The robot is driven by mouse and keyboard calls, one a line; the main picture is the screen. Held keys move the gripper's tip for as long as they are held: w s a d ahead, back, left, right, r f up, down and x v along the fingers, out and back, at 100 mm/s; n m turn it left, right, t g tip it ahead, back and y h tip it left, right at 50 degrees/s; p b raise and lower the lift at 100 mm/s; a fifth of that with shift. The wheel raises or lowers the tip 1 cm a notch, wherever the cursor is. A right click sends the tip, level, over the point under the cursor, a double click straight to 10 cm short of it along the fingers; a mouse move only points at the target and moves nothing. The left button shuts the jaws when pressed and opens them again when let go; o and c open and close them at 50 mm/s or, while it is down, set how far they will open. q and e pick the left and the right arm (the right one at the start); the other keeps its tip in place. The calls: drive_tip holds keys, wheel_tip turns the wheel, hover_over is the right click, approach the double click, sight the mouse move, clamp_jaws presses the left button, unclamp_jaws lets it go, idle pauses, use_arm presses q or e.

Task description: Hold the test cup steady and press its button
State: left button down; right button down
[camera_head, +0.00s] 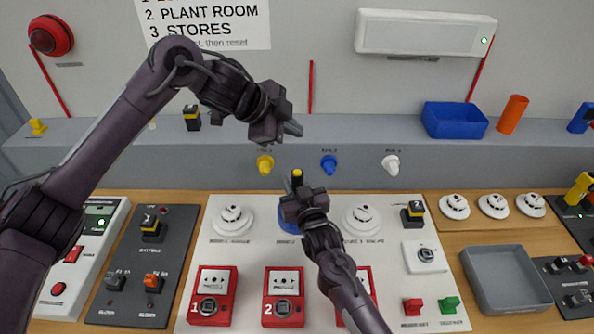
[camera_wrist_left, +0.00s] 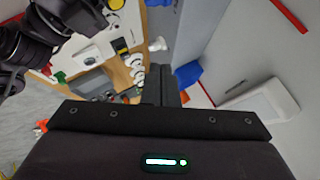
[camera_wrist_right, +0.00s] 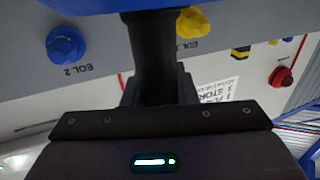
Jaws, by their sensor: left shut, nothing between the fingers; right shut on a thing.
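The blue test cup (camera_head: 289,219) sits between the two white detectors on the white panel, mostly hidden behind my right gripper. Its blue body also shows at the top of the right wrist view (camera_wrist_right: 110,4). A dark piece with a yellow top (camera_head: 297,175) stands up just beyond the right fingers; it seems to belong to the cup. My right gripper (camera_head: 296,184) is shut on the test cup. I cannot make out a button. My left gripper (camera_head: 294,128) is shut and empty, held in the air above and apart from the cup, in front of the ledge.
White detectors (camera_head: 232,221) (camera_head: 361,221) flank the cup. Red call points (camera_head: 283,296) stand in front. Yellow, blue (camera_head: 329,164) and white knobs line the ledge face behind. A blue bin (camera_head: 455,119) is on the ledge; a grey tray (camera_head: 505,278) lies at right.

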sight(293, 175)
use_arm(q)
drive_tip(key=shift+w+a+r+n, duration=0.1)
drive_tip(key=shift+n, duration=0.3)
drive_tip(key=shift+f, duration=4.4)
drive_tip(key=shift+f, duration=0.1)
drive_tip(key=shift+f, duration=0.3)
drive_tip(key=shift+f, duration=0.5)
drive_tip(key=shift+r, duration=0.9)
